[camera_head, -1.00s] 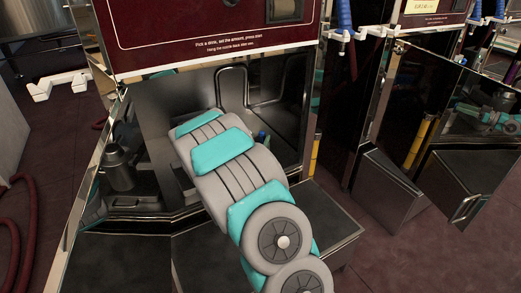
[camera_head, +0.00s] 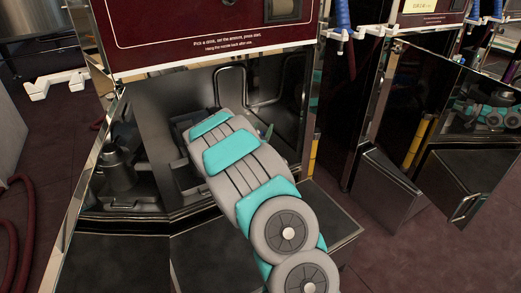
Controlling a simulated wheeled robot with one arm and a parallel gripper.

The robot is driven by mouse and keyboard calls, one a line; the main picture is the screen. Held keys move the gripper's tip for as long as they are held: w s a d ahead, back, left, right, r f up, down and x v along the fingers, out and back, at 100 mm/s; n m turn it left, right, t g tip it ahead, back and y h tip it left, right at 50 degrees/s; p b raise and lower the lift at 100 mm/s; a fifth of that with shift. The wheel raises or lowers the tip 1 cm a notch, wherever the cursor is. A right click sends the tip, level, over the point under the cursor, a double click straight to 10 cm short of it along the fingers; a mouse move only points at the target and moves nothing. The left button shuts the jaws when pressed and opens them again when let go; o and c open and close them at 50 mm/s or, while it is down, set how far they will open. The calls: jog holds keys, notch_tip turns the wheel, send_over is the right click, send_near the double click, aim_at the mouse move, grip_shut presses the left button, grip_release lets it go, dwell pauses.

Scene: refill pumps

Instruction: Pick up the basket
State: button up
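A dark grey basket-like container (camera_head: 188,181) stands in the recess of the dispenser, mostly hidden behind my grey and teal arm. Only parts of its left side and rim show, so I cannot tell its full shape or what it holds. My arm reaches into the recess over it. My gripper is hidden behind my own arm links, so its fingers and any contact with the basket do not show. A small green piece (camera_head: 268,133) shows just right of the arm; I cannot tell what it belongs to.
A dark metal flask (camera_head: 118,170) stands on the left of the recess shelf. A metal tube frame (camera_head: 283,99) rises at the back. The dark red panel (camera_head: 200,30) hangs above. A second dispenser with a yellow post (camera_head: 418,143) is at right. Red hose (camera_head: 28,235) lies at left.

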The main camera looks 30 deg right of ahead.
grip_shut()
dwell(0.3)
